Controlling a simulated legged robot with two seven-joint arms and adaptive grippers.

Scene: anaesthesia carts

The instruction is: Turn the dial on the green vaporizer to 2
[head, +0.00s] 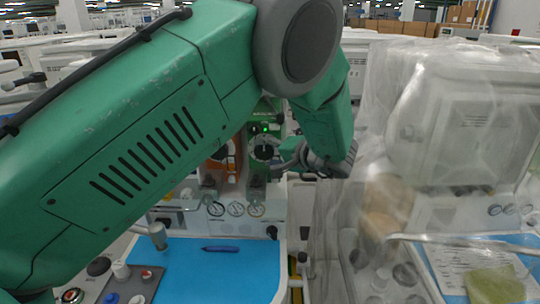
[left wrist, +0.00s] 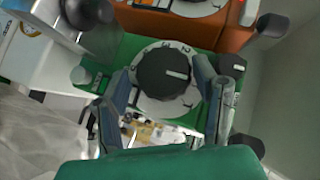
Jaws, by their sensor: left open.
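The green vaporizer (head: 258,184) stands on the anaesthesia machine, partly hidden behind my left arm in the head view. Its round dial (head: 264,152) has a black knob, and a small green light shows above it. In the left wrist view the dial's black knob (left wrist: 163,72) sits on a pale numbered ring on the green body (left wrist: 118,57). My left gripper (left wrist: 161,78) is open, with one finger on each side of the dial. I cannot tell whether the fingers touch it. In the head view the left gripper (head: 285,152) is at the dial's right. My right gripper is out of view.
An orange vaporizer (left wrist: 230,38) is beside the green one. Gauges (head: 235,209) line the machine front. A plastic-covered machine (head: 465,125) stands close at right.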

